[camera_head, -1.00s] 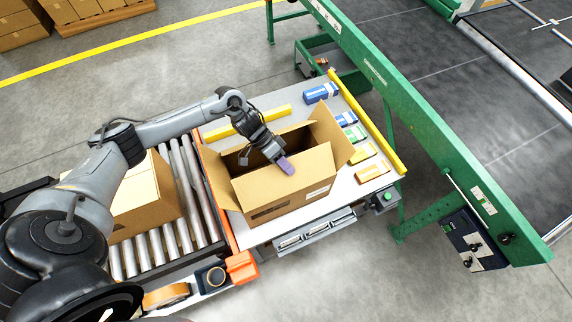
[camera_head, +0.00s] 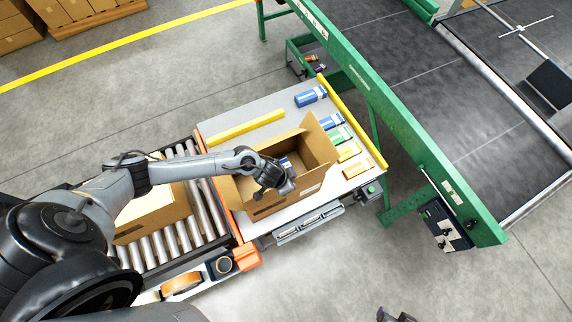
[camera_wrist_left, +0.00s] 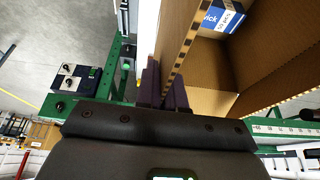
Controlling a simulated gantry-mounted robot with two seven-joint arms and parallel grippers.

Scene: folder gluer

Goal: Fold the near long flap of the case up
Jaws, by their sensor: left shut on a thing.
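The open brown case (camera_head: 317,150) stands on the grey table in the head view. My left gripper (camera_head: 288,187) is at its near long side and covers much of the near flap there. In the left wrist view the purple fingers (camera_wrist_left: 163,88) of this gripper are closed on a cardboard edge (camera_wrist_left: 186,48), which I take to be the near long flap. The flap's exact angle is hidden. A blue and white carton (camera_wrist_left: 222,15) lies inside the case. A dark, purplish tip, likely my right gripper (camera_head: 394,315), shows at the bottom edge; its jaws are unclear.
Another case (camera_head: 158,208) sits on the rollers at left. A green conveyor frame (camera_head: 400,125) runs at right.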

